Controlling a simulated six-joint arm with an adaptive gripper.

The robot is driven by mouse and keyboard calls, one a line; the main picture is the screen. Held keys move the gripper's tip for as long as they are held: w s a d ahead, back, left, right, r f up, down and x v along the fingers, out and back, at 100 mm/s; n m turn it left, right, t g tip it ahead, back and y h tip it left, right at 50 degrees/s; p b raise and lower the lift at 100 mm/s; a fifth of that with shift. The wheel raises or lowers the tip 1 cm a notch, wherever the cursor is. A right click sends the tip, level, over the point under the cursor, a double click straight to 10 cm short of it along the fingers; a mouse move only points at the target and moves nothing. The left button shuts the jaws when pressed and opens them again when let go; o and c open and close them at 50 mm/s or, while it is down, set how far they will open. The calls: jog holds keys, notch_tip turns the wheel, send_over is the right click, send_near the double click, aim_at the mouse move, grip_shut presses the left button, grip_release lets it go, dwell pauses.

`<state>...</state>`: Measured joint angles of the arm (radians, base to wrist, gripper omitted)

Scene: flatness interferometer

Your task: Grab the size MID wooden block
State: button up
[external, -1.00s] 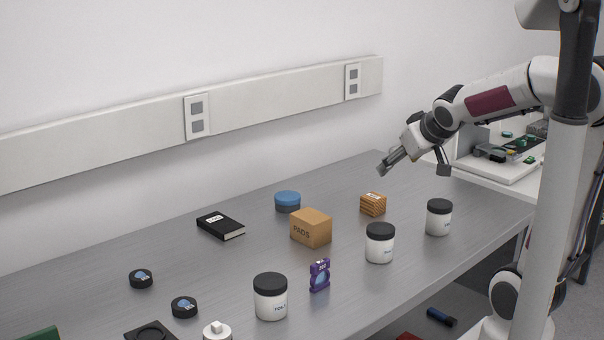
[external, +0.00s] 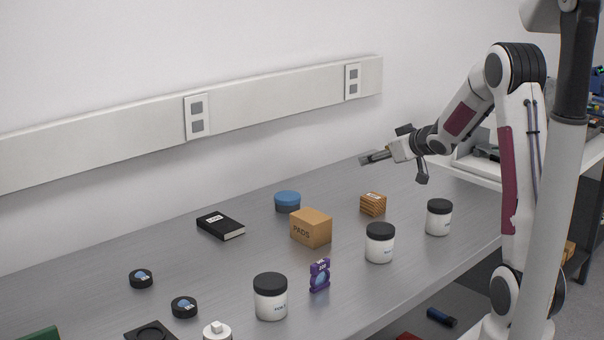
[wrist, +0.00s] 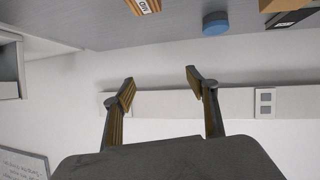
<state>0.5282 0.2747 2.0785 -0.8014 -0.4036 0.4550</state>
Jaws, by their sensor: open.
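The MID wooden block (external: 373,205) is a small striped wooden block with a white label on top. It sits on the grey table, right of the cardboard PADS box. In the wrist view the block (wrist: 144,6) is at the top edge, partly cut off, with "MID" readable on its label. My gripper (external: 364,160) is in the air above and behind the block, pointing left in the external view. In the wrist view my gripper (wrist: 160,78) has its fingers spread, with nothing between them.
The PADS box (external: 311,229) stands left of the block. White jars with black lids (external: 380,246) (external: 438,219) stand in front and to the right. A blue round tin (external: 287,202) and a black book (external: 220,227) lie farther left. The wall (wrist: 70,110) is behind the table.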

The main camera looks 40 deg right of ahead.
jog(key=y, duration=0.2)
send_over(377, 198)
jog(key=shift+t, duration=0.4)
notch_tip(377, 198, down, 6)
jog(key=shift+r, duration=0.1)
jog(key=shift+d+f+n+y, duration=0.2)
jog(key=shift+f+n+y, duration=0.1)
jog(key=shift+f, duration=0.35)
jog(key=shift+f, duration=0.1)
jog(key=shift+f, duration=1.6)
jog(key=shift+f, duration=0.15)
